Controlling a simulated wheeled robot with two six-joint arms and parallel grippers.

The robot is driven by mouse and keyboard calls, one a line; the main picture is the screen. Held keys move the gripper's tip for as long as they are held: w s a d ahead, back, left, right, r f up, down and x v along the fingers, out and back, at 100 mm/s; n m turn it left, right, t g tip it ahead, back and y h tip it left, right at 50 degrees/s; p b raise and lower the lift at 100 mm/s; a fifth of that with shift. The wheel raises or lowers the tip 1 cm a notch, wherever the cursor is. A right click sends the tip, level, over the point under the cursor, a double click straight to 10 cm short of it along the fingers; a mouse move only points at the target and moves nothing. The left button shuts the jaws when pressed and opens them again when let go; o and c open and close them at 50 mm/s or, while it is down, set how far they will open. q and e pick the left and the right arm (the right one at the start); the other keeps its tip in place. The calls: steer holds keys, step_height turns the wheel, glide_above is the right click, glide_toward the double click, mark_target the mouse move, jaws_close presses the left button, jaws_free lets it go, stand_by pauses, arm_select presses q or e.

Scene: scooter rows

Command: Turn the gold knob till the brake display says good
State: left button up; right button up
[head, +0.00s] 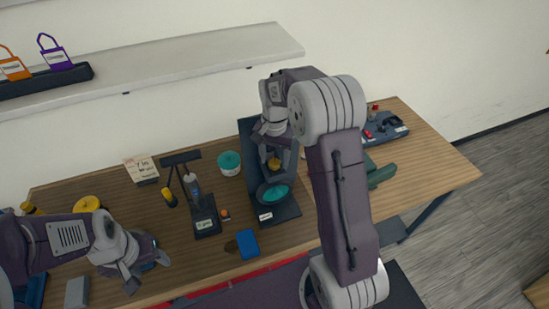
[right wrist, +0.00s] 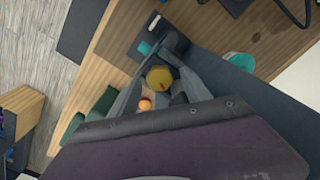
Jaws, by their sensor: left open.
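The gold knob (head: 273,164) sits on a dark stand (head: 287,211) near the middle of the table, behind a teal disc (head: 276,194). A small white display or label (head: 265,216) is at the stand's front; its text is too small to read. My right gripper (head: 279,155) is down at the knob. In the right wrist view the gold knob (right wrist: 159,77) shows between my two fingers, with little gap on either side; I cannot tell whether they press on it. My left gripper (head: 148,278) is open and empty over the table's front left.
Left of the stand are a teal-topped tub (head: 229,163), a dark stand with a small display (head: 205,223) and a blue block (head: 248,243). A note card (head: 141,168) stands further left. A wall shelf (head: 190,60) hangs behind. My right arm hides part of the table's right half.

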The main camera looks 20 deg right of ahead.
mark_target(275, 162)
step_height(275, 162, up, 9)
steer(key=b, duration=0.1)
stand_by(0.3)
